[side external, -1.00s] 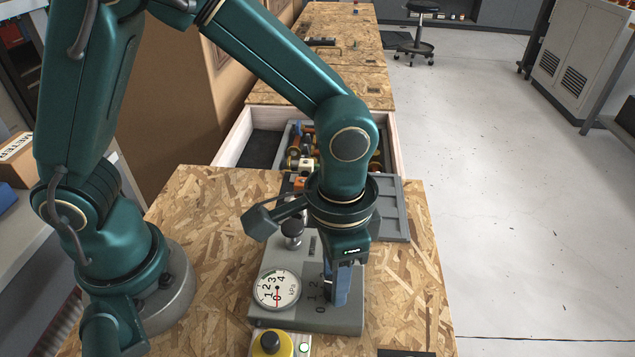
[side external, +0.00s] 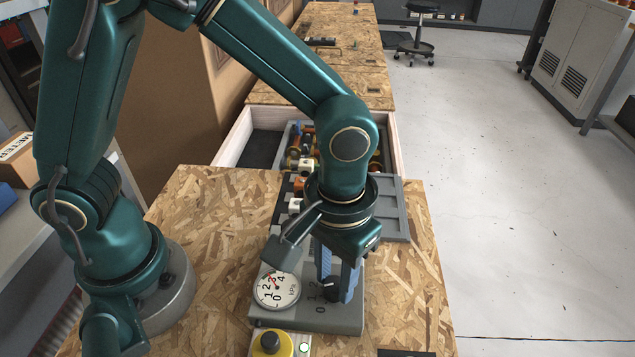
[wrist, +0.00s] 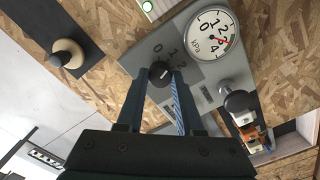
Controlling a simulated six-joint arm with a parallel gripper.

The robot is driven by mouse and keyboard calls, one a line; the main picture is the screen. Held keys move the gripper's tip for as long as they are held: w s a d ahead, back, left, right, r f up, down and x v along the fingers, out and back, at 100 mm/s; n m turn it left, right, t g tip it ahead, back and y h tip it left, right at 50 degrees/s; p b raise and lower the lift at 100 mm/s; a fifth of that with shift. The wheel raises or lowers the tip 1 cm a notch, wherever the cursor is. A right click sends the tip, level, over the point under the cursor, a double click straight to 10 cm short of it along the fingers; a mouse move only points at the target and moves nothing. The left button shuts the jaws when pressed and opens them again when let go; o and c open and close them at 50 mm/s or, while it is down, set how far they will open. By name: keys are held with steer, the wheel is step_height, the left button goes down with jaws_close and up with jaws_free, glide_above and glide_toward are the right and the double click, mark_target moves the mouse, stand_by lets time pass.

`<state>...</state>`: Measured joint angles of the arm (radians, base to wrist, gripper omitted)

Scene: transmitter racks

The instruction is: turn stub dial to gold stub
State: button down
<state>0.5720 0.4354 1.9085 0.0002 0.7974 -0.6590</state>
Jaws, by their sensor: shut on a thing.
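The stub dial (wrist: 160,72) is a small black knob with a light pointer line. It stands on a grey panel (wrist: 205,71) beside the printed marks 0, 1 and 2. My gripper (wrist: 157,80) has its two blue fingers on either side of the dial and is shut on it. In the side external view the dial (side external: 331,291) shows between the fingertips of my gripper (side external: 337,288), low over the panel. The exact pointer setting is hard to read. I cannot make out a gold stub mark.
A round kPa gauge (side external: 277,289) sits on the panel, its red needle near 3. A black-topped knob (wrist: 238,102) stands near the gauge. A yellow-based button (side external: 270,342) is in front. Behind, an open drawer (side external: 236,138) holds several parts.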

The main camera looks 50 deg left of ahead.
mark_target(334, 284)
stand_by(0.3)
steer(key=c, duration=0.5)
jaws_free()
steer(key=shift+c, duration=0.2)
steer(key=shift+r, duration=0.1)
steer(key=shift+r, duration=2.5)
